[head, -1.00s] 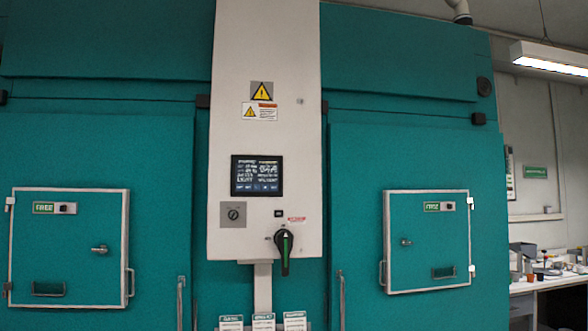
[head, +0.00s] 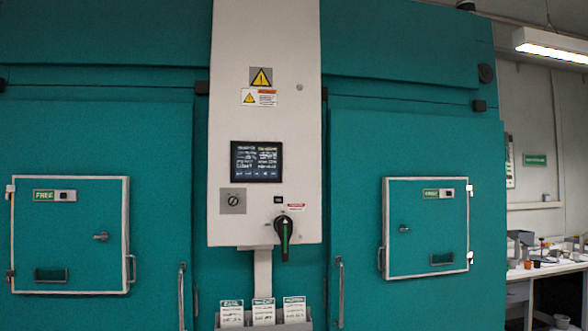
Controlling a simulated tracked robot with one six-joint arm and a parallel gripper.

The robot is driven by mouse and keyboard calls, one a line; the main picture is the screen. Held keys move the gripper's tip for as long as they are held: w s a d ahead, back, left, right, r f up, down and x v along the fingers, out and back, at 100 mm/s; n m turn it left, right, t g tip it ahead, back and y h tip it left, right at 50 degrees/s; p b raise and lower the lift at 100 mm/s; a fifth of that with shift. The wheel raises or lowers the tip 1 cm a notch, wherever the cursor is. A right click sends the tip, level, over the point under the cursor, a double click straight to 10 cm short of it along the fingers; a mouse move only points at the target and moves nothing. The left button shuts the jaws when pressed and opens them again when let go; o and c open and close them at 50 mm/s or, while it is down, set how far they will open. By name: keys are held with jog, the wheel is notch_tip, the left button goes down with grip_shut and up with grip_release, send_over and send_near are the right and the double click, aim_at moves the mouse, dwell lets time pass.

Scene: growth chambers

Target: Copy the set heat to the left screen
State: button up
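A dark screen (head: 257,161) with rows of small white text is set in the white control column (head: 265,110) between two teal chamber doors. The text is too small to read surely. The left chamber (head: 100,140) has a framed hatch (head: 70,235) with a green label that seems to read FREE (head: 44,195) and a small dark display (head: 65,195) beside it. The right chamber's hatch (head: 427,228) carries a similar green label (head: 431,193) and small display (head: 446,193). My gripper is not in view.
Below the screen are a key switch (head: 232,201) and a black rotary handle (head: 283,236) with a green mark. Several printed cards (head: 263,312) stand in a holder (head: 304,325) under the column. A cluttered white bench (head: 540,270) is at the far right.

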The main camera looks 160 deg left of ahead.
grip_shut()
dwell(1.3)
